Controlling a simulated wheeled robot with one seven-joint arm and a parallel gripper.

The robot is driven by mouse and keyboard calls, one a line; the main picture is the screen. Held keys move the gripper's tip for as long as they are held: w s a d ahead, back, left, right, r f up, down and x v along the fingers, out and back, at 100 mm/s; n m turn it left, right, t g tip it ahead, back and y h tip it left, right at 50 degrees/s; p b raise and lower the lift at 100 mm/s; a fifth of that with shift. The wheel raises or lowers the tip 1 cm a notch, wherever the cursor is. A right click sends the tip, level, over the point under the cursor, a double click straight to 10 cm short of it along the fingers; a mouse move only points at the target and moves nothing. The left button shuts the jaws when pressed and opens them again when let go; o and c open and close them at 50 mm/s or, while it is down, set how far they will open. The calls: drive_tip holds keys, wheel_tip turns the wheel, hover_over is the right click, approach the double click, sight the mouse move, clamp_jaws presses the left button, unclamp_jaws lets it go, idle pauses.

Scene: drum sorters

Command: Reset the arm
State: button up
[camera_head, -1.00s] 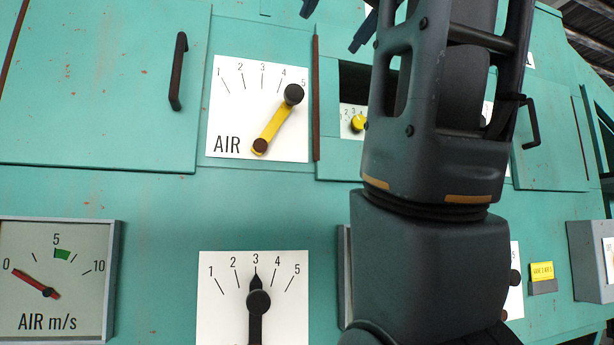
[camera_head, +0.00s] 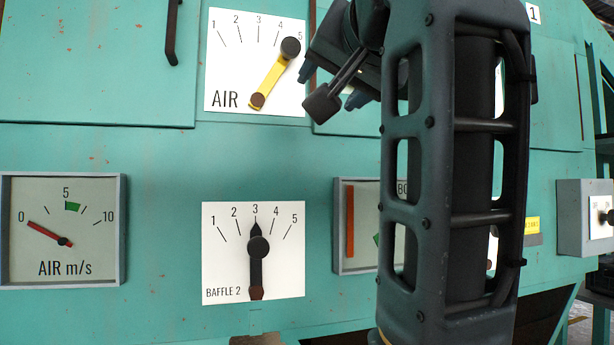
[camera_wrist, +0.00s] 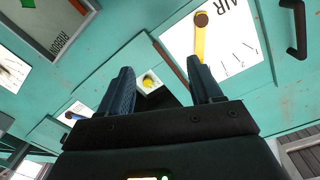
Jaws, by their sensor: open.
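My gripper (camera_head: 332,84) is in front of the teal machine panel, just right of the AIR dial plate in the head view. In the wrist view my gripper (camera_wrist: 160,90) has its two blue fingers apart with nothing between them. The yellow AIR lever (camera_head: 272,76) points to 5 on its white plate, and it also shows in the wrist view (camera_wrist: 200,42). I cannot tell the exact gap between my gripper and the panel. My arm covers much of the right half of the head view.
The black BAFFLE 2 lever (camera_head: 256,262) points to 3. The AIR m/s gauge (camera_head: 64,232) has its red needle near 0. A second gauge (camera_head: 358,222) is partly hidden behind my arm. A dark door handle (camera_head: 171,32) sticks out at upper left. A grey box (camera_head: 582,218) juts out at right.

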drive_tip(key=w+d+f+n+h, duration=0.1)
drive_tip(key=d+f, duration=0.2)
drive_tip(key=f, duration=1.4)
drive_tip(key=w+d+f, duration=0.1)
drive_tip(key=d+f, duration=0.2)
drive_tip(key=f, duration=1.4)
drive_tip(key=s+d+f+g, duration=0.1)
drive_tip(key=s+d+f, duration=0.1)
drive_tip(key=s+f, duration=0.3)
drive_tip(key=s+d+f, duration=0.1)
drive_tip(key=s+f, duration=0.1)
drive_tip(key=f, duration=0.5)
drive_tip(key=s+d+f+n+h, duration=0.1)
drive_tip(key=s+d+f, duration=0.2)
drive_tip(key=s+f, duration=0.45)
drive_tip(key=s+d+f+h, duration=0.1)
drive_tip(key=s+d+f, duration=0.25)
drive_tip(key=s, duration=0.75)
drive_tip(key=s+d, duration=0.1)
drive_tip(key=s, duration=0.9)
drive_tip(key=s+d+r+g+h, duration=0.1)
drive_tip(key=s, duration=0.9)
drive_tip(key=shift+d+r, duration=0.25)
drive_tip(key=shift+d, duration=0.05)
